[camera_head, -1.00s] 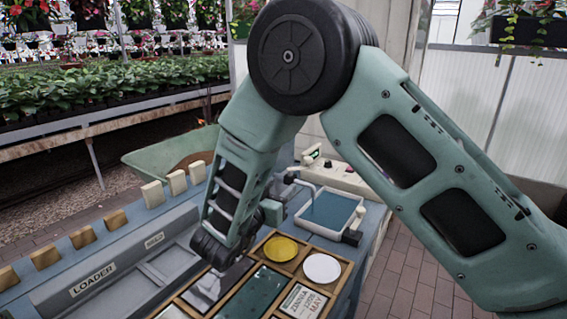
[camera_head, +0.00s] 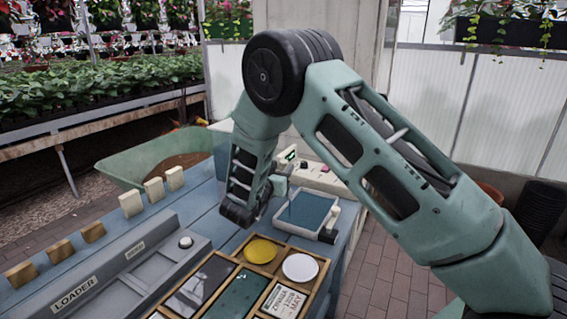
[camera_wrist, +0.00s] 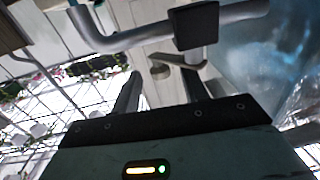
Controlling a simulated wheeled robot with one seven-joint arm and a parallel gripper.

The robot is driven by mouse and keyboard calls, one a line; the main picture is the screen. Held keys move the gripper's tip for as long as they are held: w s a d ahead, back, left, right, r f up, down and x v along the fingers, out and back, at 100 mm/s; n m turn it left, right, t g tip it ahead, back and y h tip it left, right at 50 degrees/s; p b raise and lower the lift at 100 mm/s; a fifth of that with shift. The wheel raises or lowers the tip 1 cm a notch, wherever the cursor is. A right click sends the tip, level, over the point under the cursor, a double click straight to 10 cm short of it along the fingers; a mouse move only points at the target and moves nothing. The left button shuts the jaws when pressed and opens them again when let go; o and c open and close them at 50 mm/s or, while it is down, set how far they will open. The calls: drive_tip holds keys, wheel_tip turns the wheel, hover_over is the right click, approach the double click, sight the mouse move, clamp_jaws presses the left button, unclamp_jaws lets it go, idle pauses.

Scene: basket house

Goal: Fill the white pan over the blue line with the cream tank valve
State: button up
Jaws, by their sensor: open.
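The white pan (camera_head: 298,229) stands on the blue bench and holds dark blue liquid. I cannot make out its blue line. A thin grey spout reaches over its left side. A cream upright handle (camera_head: 333,217) on a dark base stands at its front right corner. A cream unit (camera_head: 318,179) with dark knobs lies behind the pan; I cannot tell which part is the tank valve. My gripper (camera_wrist: 161,76) is open in the wrist view, with grey pipework and a dark block just beyond its fingers.
A wooden-framed tray (camera_head: 322,264) with a yellow disc (camera_head: 260,251), a white disc (camera_head: 300,267) and a label card is in front. The grey loader (camera_head: 95,280) and several wooden blocks lie left. A green wheelbarrow (camera_head: 125,170) stands behind. Brick floor is free at right.

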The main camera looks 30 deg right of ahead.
sight(282, 166)
drive_tip(key=shift+x, duration=1.55)
drive_tip(key=c, duration=0.9)
drive_tip(key=shift+c, duration=0.2)
